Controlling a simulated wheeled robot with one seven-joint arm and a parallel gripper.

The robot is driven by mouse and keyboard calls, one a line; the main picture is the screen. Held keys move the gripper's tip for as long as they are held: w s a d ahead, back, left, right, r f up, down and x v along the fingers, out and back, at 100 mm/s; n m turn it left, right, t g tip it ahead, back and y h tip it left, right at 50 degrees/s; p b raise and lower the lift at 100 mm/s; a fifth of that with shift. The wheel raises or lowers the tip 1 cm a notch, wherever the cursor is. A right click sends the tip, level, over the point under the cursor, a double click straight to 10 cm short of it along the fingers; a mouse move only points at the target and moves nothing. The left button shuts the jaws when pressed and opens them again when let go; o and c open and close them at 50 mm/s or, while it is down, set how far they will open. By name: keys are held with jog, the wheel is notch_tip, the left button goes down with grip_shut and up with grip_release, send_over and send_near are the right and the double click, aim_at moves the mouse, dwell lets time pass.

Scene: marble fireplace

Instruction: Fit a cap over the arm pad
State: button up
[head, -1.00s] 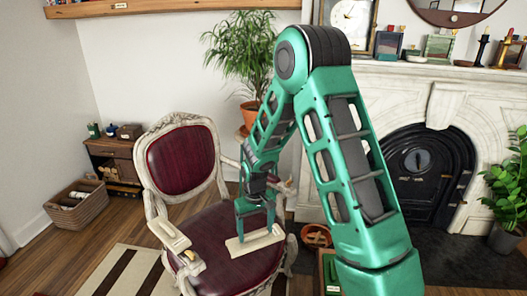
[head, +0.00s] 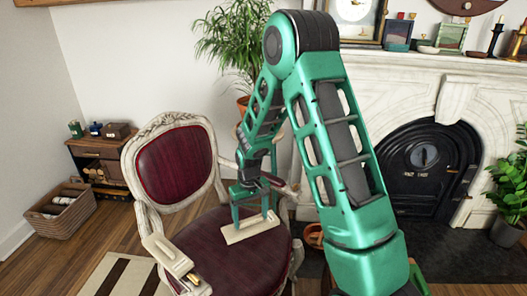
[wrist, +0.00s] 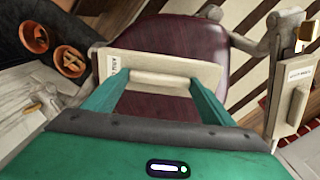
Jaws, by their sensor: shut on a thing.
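A cream cap with a raised grip bar (wrist: 165,78) and a small label is held between the two fingers of my gripper (wrist: 158,88). In the head view my gripper (head: 254,213) is over the dark red seat, with the cap (head: 250,229) flat beneath it; I cannot tell whether cap and seat touch. The armchair (head: 178,164) has a carved cream frame. Its left arm carries a similar labelled cream cap (head: 167,252), also in the wrist view (wrist: 292,95).
A potted plant (head: 232,40) stands behind the chair. The marble fireplace (head: 400,90) is at right, with another plant (head: 508,185) beside it. A basket (head: 62,212) and low cabinet (head: 95,155) are at left. Terracotta pots (wrist: 70,60) show in the wrist view.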

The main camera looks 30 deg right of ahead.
jog(key=shift+w+a, duration=0.1)
jog(key=shift+a, duration=0.35)
jog(key=shift+w, duration=0.3)
jog(key=w+d+r+m, duration=0.4)
jog(key=w+d+m, duration=0.2)
jog(key=w+d, duration=0.55)
jog(key=w+d+r+m, duration=0.5)
jog(key=w+d+m, duration=0.2)
jog(key=w+d, duration=0.5)
jog(key=shift+w+a+f, duration=0.1)
jog(key=shift+w+f, duration=0.15)
jog(key=shift+f, duration=1.4)
jog(key=shift+w+a+f, duration=0.1)
jog(key=shift+w+f, duration=0.1)
jog(key=shift+f, duration=1.4)
jog(key=shift+w+a+f, duration=0.1)
jog(key=shift+w+f, duration=0.15)
jog(key=shift+f, duration=1.4)
